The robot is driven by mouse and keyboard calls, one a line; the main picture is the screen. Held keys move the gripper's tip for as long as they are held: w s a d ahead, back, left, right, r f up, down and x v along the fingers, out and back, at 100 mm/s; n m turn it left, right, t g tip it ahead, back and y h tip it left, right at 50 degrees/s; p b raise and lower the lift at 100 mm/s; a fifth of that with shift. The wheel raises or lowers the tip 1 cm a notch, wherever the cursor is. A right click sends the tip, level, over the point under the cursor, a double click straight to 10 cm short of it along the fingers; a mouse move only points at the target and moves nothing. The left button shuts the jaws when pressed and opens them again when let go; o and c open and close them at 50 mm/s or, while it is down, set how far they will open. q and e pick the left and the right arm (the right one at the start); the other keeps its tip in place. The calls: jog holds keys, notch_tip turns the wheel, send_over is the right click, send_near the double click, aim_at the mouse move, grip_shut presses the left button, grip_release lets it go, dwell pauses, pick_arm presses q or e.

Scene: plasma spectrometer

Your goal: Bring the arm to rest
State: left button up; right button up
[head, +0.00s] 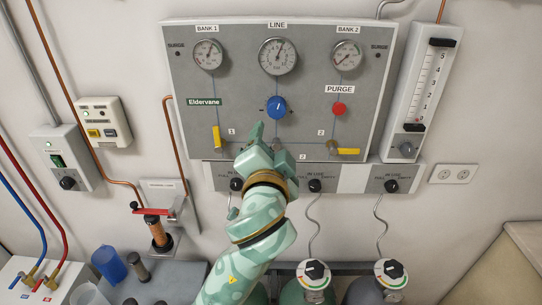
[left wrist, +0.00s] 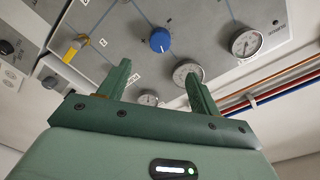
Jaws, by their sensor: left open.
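My left arm comes up from the bottom of the head view, and its gripper (head: 268,140) is in front of the lower part of the grey gas panel (head: 185,75). The gripper appears just below the blue knob (head: 277,107), which shows uncovered. In the left wrist view the two fingers of the left gripper (left wrist: 158,70) stand apart with nothing between them. The blue knob (left wrist: 160,40) lies beyond the fingertips there, apart from them. My right gripper is in neither view.
The left yellow lever (head: 216,137) is upright; the right yellow lever (head: 348,151) lies level. A red purge button (head: 339,108), gauges (head: 278,56) and a flow meter (head: 424,90) are on the wall. Gas cylinders (head: 314,285) stand below. A blue cup (head: 109,264) sits lower left.

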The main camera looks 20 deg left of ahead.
pick_arm(q)
jog(key=shift+v, duration=1)
